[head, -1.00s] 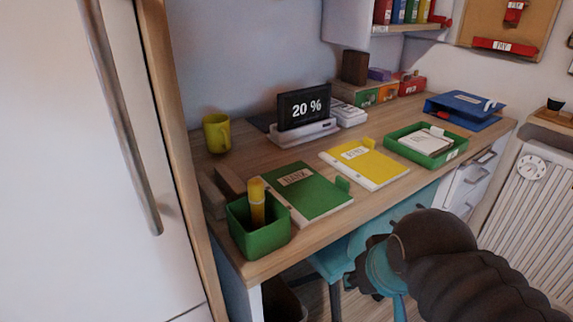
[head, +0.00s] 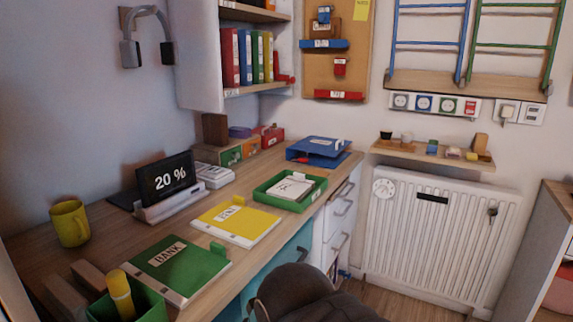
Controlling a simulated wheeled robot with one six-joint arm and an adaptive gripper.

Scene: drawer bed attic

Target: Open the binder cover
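A blue binder (head: 330,144) lies on the far right end of the desk. Its labelled cover is on top, with a gap showing between cover and base. A green folder labelled BANK (head: 172,262) and a yellow folder (head: 238,226) lie flat and closed nearer the front. Several binders (head: 246,58) in red, blue, yellow and green stand upright on the wall shelf. My gripper is not in view.
A green tray with papers (head: 302,206) sits between the yellow folder and blue binder. A dark, rounded thing (head: 305,295) is before the desk's front edge. A radiator (head: 440,225) stands right of the desk. Drawers (head: 342,215) are under its right end.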

